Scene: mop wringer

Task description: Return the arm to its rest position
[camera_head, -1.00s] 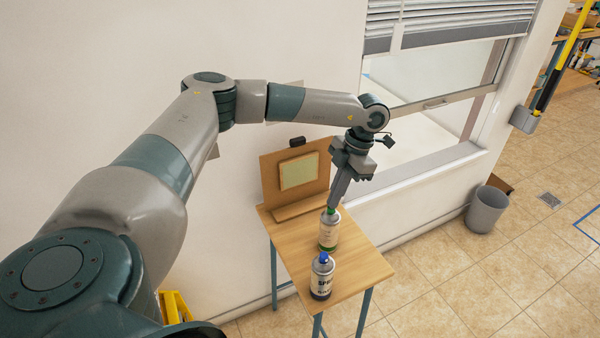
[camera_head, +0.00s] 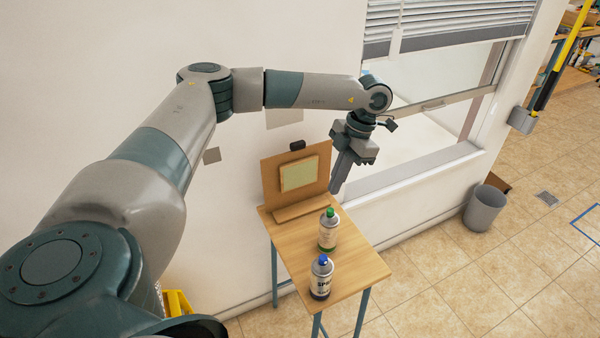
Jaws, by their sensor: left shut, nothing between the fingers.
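My left arm reaches in from the left, and its gripper (camera_head: 336,187) points down above the back of a small wooden table (camera_head: 357,268). The gripper is shut and empty. Its fingertips are in the air, above and apart from a spray can with a green cap (camera_head: 328,232). My right gripper is not in view.
A wooden board with a pale green pad (camera_head: 298,175) stands at the table's back. Behind it are the wall and a window with a blind (camera_head: 450,30). A grey bin (camera_head: 485,208) stands on the tiled floor at right. Open floor lies right of the table.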

